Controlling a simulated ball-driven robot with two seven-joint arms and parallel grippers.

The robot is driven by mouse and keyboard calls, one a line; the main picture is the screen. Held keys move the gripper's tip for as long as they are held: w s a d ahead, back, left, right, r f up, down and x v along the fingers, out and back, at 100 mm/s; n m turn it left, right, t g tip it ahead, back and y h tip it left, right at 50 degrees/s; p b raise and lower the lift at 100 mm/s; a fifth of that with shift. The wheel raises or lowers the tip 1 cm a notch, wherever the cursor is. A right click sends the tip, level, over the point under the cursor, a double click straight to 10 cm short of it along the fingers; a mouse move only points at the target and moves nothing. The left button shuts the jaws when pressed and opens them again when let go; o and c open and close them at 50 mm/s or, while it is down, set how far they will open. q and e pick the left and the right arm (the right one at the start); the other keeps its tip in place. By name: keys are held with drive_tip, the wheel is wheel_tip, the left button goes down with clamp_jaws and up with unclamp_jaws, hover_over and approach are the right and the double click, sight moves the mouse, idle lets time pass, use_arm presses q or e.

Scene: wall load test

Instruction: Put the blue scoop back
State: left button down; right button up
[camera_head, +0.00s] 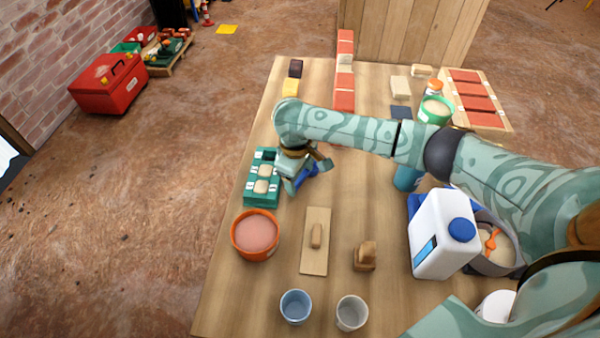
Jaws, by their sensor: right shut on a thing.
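My right arm reaches in from the right, and its gripper (294,176) is low over the table beside a teal tray (249,198). The gripper is shut on the blue scoop (307,176), which shows only as a small blue part; the gripper and wrist hide the rest. I cannot tell whether the scoop touches the table. The tray has several compartments with pale lumps in them. My left gripper is not in view.
An orange bowl (256,236) of pink material, a wooden float (316,240), two cups (295,306) and a white jug (442,235) stand nearby. A green tub (435,110) and red bricks (345,97) are farther back. Bare table lies around the float.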

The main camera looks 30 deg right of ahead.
drive_tip(key=shift+f, duration=0.2)
drive_tip(key=o, duration=1.4)
